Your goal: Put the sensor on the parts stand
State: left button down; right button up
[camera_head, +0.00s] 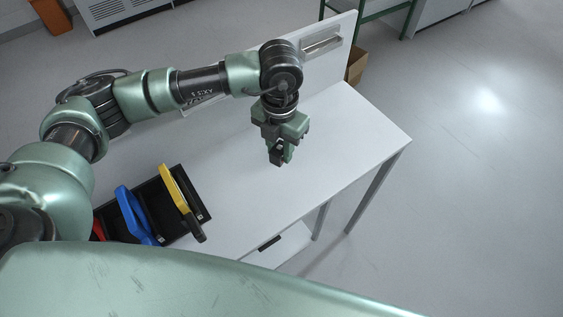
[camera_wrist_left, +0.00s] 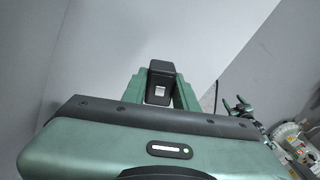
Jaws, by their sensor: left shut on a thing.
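My left gripper (camera_head: 281,152) is above the white table, pointing down, shut on a small dark block, which I take to be the sensor (camera_head: 277,159). In the left wrist view the sensor (camera_wrist_left: 159,84) is a black block with a small light square, between the two green fingers of the left gripper (camera_wrist_left: 160,92). A black stand (camera_head: 124,228) on the table holds upright red, blue and yellow parts; it may be the parts stand. The gripper is to its right and farther back, apart from it.
The white table (camera_head: 345,135) is bare around and right of the gripper. A raised back panel (camera_head: 338,50) carries a metal handle. The yellow part (camera_head: 180,190) and blue part (camera_head: 135,215) stand up from the black stand. A dark object (camera_head: 269,243) lies on the lower shelf.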

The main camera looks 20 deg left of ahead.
aim_at(280, 176)
pick_arm(q)
notch_tip(280, 176, down, 4)
jog(key=shift+r+p, duration=0.1)
jog(key=shift+p, duration=0.2)
notch_tip(280, 176, down, 4)
jog(key=shift+f+p, duration=0.1)
jog(key=shift+p, duration=0.35)
jog(key=shift+f, duration=0.15)
jog(key=shift+f, duration=0.25)
jog(key=c, duration=1.1)
grip_release()
jog(key=shift+r, duration=0.1)
